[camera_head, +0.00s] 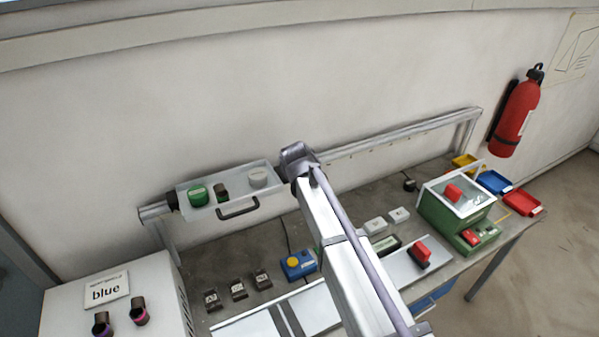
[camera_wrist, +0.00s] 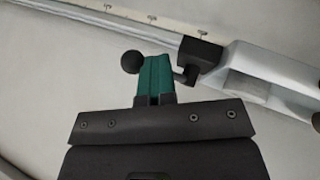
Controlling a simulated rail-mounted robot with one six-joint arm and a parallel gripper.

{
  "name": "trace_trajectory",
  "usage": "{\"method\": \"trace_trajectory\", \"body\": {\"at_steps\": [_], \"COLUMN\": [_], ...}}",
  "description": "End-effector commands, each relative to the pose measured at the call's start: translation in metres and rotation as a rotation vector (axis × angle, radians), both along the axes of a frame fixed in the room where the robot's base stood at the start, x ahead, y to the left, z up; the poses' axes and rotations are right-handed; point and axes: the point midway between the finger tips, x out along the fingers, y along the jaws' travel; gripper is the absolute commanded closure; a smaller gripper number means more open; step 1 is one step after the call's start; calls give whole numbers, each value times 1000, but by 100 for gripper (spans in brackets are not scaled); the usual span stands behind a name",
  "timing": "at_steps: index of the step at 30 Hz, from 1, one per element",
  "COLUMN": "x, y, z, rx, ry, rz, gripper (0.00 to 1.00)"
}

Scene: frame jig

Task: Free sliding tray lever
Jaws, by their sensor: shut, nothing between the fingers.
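The sliding tray (camera_head: 228,188) hangs on the wall rail and carries a green round piece, a small dark piece and a white round piece. Its near end also shows in the wrist view (camera_wrist: 275,62). A black block (camera_wrist: 200,58) with a small hooked part sits at the tray's end. A black ball knob (camera_wrist: 130,62), seemingly the lever's end, is just left of my fingers. My gripper (camera_wrist: 156,60) has its green fingers shut and empty, between knob and block. I cannot tell whether they touch the knob. In the head view my arm hides the lever and fingers.
The rail (camera_head: 400,137) runs right from the tray along the wall, with a scale below. A black handle (camera_head: 238,207) sticks out from the tray's front. The bench below holds a blue box (camera_head: 298,264), a green machine (camera_head: 455,208) and small blocks.

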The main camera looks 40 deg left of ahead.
Motion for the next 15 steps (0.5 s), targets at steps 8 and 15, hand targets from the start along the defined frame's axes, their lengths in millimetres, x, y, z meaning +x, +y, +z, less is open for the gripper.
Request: {"method": "trace_trajectory", "body": {"at_steps": [8,15], "x": [1,-3], "y": [0,-8], "z": [0,14], "rx": [1,0], "ry": [-1,-1], "rz": [0,-2], "gripper": [100,100]}}
